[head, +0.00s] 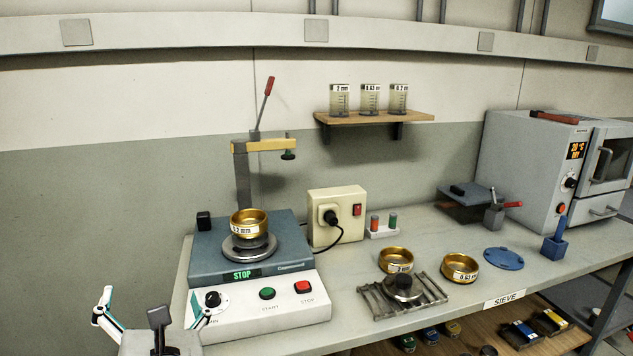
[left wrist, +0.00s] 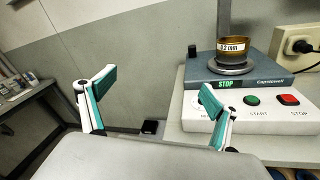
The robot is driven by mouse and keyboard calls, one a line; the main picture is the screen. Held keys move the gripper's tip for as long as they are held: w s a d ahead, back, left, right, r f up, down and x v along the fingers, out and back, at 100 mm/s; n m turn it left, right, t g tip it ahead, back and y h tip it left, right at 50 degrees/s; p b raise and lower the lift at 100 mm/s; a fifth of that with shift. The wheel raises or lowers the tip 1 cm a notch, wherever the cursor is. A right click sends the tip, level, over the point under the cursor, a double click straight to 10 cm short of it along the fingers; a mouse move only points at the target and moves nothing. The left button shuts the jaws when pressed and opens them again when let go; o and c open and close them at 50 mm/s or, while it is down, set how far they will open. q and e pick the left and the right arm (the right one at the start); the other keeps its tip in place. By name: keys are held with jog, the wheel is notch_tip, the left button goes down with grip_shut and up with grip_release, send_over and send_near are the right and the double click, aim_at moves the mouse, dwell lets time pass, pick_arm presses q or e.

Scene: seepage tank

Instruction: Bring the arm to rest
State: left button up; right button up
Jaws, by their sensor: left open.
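My left gripper (head: 152,312) is open and empty at the lower left of the head view, in front of the sieve shaker's left front corner. In the left wrist view its two fingers (left wrist: 158,108) stand wide apart with nothing between them. The sieve shaker (head: 260,310) shows STOP on its display. One brass sieve marked 0.2 mm (head: 248,224) sits on its round plate, and it also shows in the left wrist view (left wrist: 233,50). The clamp arm (head: 262,146) stands above the sieve, with its red-handled lever (head: 268,92) raised. My right gripper is not in view.
Two brass sieves (head: 396,260) (head: 460,268) stand by a wire rack (head: 402,300) on the bench. A shelf (head: 375,118) holds three beakers. Floor left of the bench looks clear.

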pick_arm(q)
notch_tip(320, 180, up, 3)
jog(key=s+a+m+t+y, duration=0.2)
jog(key=a+m+y, duration=0.1)
jog(key=y, duration=0.1)
jog(key=s+d+f+m+t+h, duration=0.15)
jog(key=d+f+m+h, duration=0.6)
jog(key=m, duration=0.75)
jog(key=s+d+f+m+t+h, duration=0.1)
jog(key=d+f+m+t+h, duration=0.1)
jog(key=d+f+m+h, duration=0.9)
jog(key=s+a+f+m+g+y, duration=0.1)
jog(key=s+a+f+m+g, duration=0.1)
jog(key=f, duration=0.7)
jog(key=s+a+f+m+g+y, duration=0.1)
jog(key=s+a+f+m+g, duration=0.2)
jog(key=f, duration=0.5)
jog(key=s+a+f+m+g+y, duration=0.1)
jog(key=s+a+f+m+g, duration=0.2)
jog(key=f, duration=0.6)
jog(key=s+m+g, duration=0.2)
jog(key=s+m, duration=0.1)
jog(key=m, duration=0.1)
jog(key=shift+s+a+f+m, duration=0.25)
jog(key=shift+s+f+m, duration=0.05)
jog(key=shift+f, duration=0.05)
